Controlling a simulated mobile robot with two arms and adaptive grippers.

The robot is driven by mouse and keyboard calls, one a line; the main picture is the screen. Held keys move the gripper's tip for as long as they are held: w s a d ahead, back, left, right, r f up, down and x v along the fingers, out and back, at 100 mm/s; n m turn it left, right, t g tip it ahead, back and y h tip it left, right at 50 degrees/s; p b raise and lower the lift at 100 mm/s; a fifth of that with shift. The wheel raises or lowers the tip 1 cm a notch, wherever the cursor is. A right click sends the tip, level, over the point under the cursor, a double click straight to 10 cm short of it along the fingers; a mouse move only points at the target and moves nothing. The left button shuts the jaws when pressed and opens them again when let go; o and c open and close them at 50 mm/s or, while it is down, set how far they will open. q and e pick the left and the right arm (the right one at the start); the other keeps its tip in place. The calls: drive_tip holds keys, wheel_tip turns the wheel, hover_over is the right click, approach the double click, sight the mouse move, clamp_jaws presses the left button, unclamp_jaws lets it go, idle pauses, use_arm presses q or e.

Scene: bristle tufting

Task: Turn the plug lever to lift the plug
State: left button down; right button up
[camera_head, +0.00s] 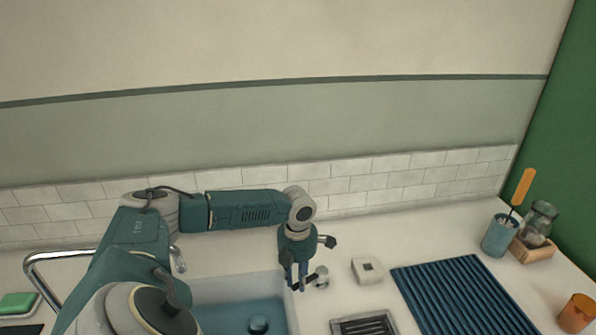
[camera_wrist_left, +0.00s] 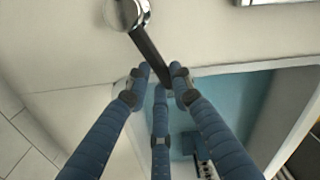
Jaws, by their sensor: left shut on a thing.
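The plug lever is a dark bar on a round chrome hub (camera_head: 322,275), mounted on the counter just right of the sink. In the left wrist view, the lever's dark bar (camera_wrist_left: 149,53) runs from the chrome hub (camera_wrist_left: 127,12) down to my fingers. My left gripper (camera_head: 298,284) points down at the sink's right rim and is shut on the lever's free end. The fingertips also show in the left wrist view (camera_wrist_left: 160,78). A round blue plug (camera_head: 258,325) shows in the sink at the bottom edge of the head view. My right gripper is out of view.
The sink (camera_head: 220,288) has a blue basin. A white block (camera_head: 367,270) and a dark blue ribbed mat (camera_head: 455,290) lie to the right. A blue cup (camera_head: 498,238) stands at the back right. A chrome faucet (camera_head: 60,255) stands left, near my arm.

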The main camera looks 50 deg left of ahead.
use_arm(q)
drive_tip(key=c, duration=1.5)
unclamp_jaws()
wheel_tip(320, 180, up, 12)
drive_tip(key=shift+r, duration=0.1)
